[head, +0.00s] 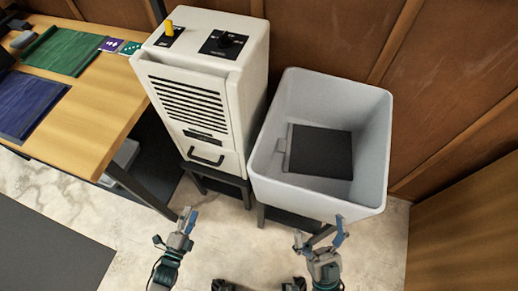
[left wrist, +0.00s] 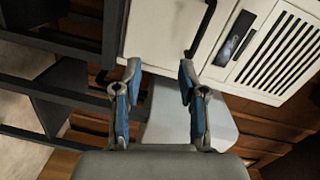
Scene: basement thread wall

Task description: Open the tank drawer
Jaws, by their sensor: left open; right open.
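A cream cabinet (head: 195,100) with a vented front stands on a dark stand in the middle of the head view. Its low front panel, the tank drawer (head: 213,160), carries a black bar handle (head: 206,158) and looks closed. In the left wrist view the drawer front (left wrist: 165,35) is at the top, with the handle (left wrist: 207,25) to the right. My left gripper (head: 187,219) is open and empty, below and in front of the drawer, apart from the handle. My right gripper (head: 320,236) is open and empty, in front of the grey bin.
A grey open bin (head: 365,185) with a dark panel (head: 320,150) inside stands right of the cabinet. A wooden table (head: 95,100) with green and blue mats is at left. A wooden panel (head: 465,225) is at right. The floor before the cabinet is clear.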

